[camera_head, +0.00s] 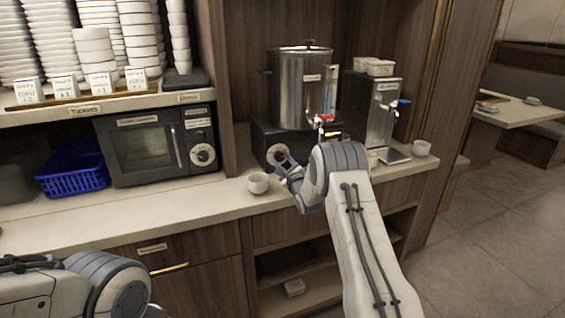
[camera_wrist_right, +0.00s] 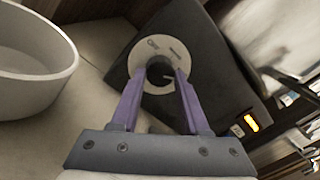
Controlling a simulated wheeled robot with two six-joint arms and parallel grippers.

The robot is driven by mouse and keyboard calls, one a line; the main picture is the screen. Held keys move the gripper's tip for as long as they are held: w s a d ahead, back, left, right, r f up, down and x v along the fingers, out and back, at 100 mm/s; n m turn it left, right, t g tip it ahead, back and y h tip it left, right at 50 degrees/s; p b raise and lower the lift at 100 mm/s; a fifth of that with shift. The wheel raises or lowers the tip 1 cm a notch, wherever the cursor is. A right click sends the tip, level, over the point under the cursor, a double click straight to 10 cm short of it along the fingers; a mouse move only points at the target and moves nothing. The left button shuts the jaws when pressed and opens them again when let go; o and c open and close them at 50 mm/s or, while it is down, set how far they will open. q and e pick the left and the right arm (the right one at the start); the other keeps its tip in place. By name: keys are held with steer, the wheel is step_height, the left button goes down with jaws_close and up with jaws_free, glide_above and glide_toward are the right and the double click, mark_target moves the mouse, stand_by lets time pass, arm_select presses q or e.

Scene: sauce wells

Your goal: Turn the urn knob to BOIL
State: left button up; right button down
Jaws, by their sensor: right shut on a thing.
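The urn (camera_head: 301,88) is a tall steel cylinder on a black base (camera_head: 263,134), standing on the counter. The round knob (camera_wrist_right: 160,74) is dark with a pale dial plate (camera_wrist_right: 146,50) around it, on the front of the black base. My right gripper (camera_wrist_right: 160,80) is shut on the knob, one purple finger at each side. The dial's lettering is too small to read. In the head view my right gripper (camera_head: 283,164) reaches the dial (camera_head: 277,154) at the base's front left. My left gripper is out of view.
A white cup (camera_head: 258,183) stands on the counter left of my right gripper, and it is large in the wrist view (camera_wrist_right: 30,62). A steel dispenser (camera_head: 366,110) stands right of the urn. A microwave (camera_head: 150,145) and blue basket (camera_head: 73,172) are at left.

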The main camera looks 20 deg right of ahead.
steer(key=shift+d, duration=0.1)
steer(key=shift+c, duration=2)
jaws_free()
steer(key=shift+s+f, duration=0.1)
steer(key=shift+s, duration=0.05)
steer(key=s, duration=0.5)
steer(key=s+b, duration=0.1)
steer(key=s, duration=0.4)
steer(key=shift+s+a+f, duration=0.1)
steer(key=shift+a+f, duration=0.1)
